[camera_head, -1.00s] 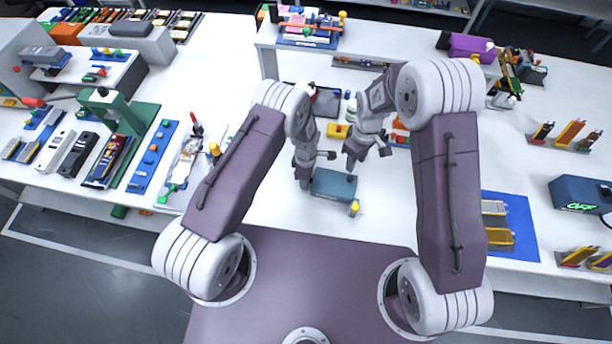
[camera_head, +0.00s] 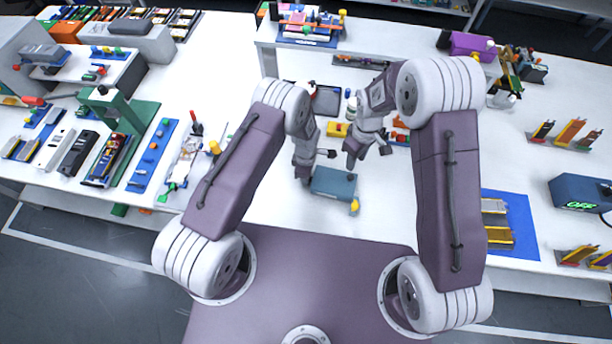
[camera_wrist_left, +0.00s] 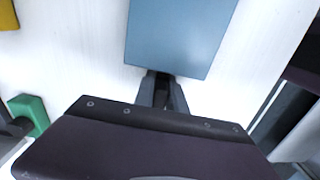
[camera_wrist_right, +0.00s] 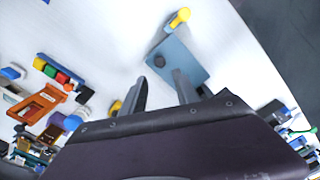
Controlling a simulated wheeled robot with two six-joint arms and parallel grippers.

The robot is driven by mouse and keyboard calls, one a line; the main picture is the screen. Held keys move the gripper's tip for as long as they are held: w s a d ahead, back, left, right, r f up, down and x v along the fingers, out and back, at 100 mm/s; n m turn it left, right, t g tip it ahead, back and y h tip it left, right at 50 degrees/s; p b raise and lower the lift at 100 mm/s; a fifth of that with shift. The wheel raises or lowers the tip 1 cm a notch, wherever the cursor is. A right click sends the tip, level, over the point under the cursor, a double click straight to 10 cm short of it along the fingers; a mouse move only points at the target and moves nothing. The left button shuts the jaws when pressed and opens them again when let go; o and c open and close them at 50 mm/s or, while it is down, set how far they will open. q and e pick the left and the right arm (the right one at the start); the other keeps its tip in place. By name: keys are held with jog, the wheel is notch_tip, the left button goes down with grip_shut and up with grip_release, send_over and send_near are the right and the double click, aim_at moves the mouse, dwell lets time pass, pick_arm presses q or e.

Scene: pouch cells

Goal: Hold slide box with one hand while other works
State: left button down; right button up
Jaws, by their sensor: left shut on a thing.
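The slide box (camera_head: 335,182) is a flat teal-blue box on the white table in front of me, with a yellow-ended piece (camera_head: 354,206) at its near right corner. My left gripper (camera_head: 304,178) is shut on the box's left end; the left wrist view shows its fingers (camera_wrist_left: 162,92) together at the edge of the box (camera_wrist_left: 180,35). My right gripper (camera_head: 364,160) is above the box's far right side. In the right wrist view its fingers (camera_wrist_right: 163,88) are apart and empty, with the box (camera_wrist_right: 182,60) just beyond them and a dark round knob (camera_wrist_right: 159,61) on it.
Behind the grippers are a dark tray (camera_head: 327,101) and small yellow and orange parts (camera_head: 338,130). A blue mat (camera_head: 510,225) with slides lies to the right. A green press (camera_head: 125,112) and several tools fill the left. The table just in front of the box is clear.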

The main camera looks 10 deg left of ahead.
dwell(0.9)
jog(key=c, duration=0.6)
jog(key=w+m+t, duration=0.2)
jog(key=w+f+m+t, duration=0.1)
jog(key=m, duration=0.1)
jog(key=shift+w+a+y, duration=0.3)
jog(key=shift+w+a, duration=0.05)
jog(key=shift+w, duration=0.05)
grip_shut()
jog(key=t+y, duration=0.1)
jog(key=y, duration=0.1)
send_over(339, 175)
jog(key=s, duration=0.2)
jog(key=shift+m, duration=0.3)
jog(key=shift+w+d+f, duration=0.15)
jog(key=shift+f, duration=2.2)
jog(key=shift+w+d+f, duration=0.1)
jog(key=shift+d+f, duration=0.05)
jog(key=shift+f, duration=2.2)
jog(key=shift+d, duration=0.1)
